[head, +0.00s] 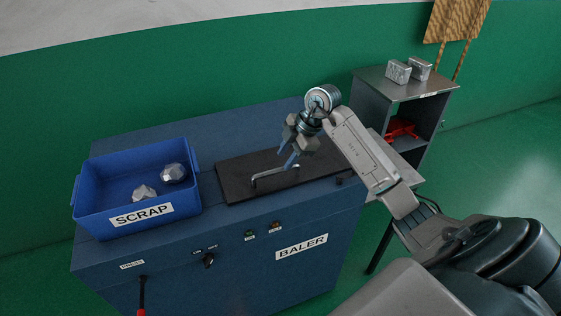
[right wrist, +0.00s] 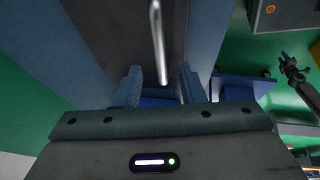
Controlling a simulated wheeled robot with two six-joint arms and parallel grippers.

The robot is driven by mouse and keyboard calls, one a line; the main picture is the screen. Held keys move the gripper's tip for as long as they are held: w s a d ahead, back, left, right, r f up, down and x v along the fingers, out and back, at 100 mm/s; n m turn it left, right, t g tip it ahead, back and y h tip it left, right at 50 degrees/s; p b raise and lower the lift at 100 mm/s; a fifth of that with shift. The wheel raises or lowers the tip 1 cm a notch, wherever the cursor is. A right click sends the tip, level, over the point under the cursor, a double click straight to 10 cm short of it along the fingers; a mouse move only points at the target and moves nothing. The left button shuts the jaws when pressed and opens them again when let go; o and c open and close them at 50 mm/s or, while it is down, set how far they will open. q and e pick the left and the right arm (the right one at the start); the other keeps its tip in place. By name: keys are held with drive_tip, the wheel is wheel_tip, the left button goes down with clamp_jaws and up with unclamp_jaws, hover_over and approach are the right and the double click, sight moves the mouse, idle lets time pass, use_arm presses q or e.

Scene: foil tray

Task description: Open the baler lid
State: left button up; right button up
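The baler (head: 300,262) is a blue cabinet with a dark lid (head: 235,188) lying flat, shut, on its top. A metal bar handle (head: 268,176) stands on the lid. My right gripper (head: 288,160) is low over the lid at the handle's right end. In the right wrist view its two fingers (right wrist: 160,90) are apart, with the end of the handle (right wrist: 157,40) seen between them. I cannot tell whether they touch it. My left gripper is outside the head view; a small dark arm end at the wrist view's right may be it.
A blue SCRAP bin (head: 90,212) with two crumpled foil balls (head: 174,173) stands left of the lid. The front has a switch (head: 208,261) and a red-gripped lever (head: 142,295). A grey shelf (head: 375,88) with metal blocks (head: 398,72) stands to the right.

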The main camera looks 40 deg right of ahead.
sight(278, 169)
drive_tip(key=shift+p+x, duration=0.45)
drive_tip(key=shift+x, duration=1.8)
drive_tip(key=shift+c, duration=0.5)
clamp_jaws()
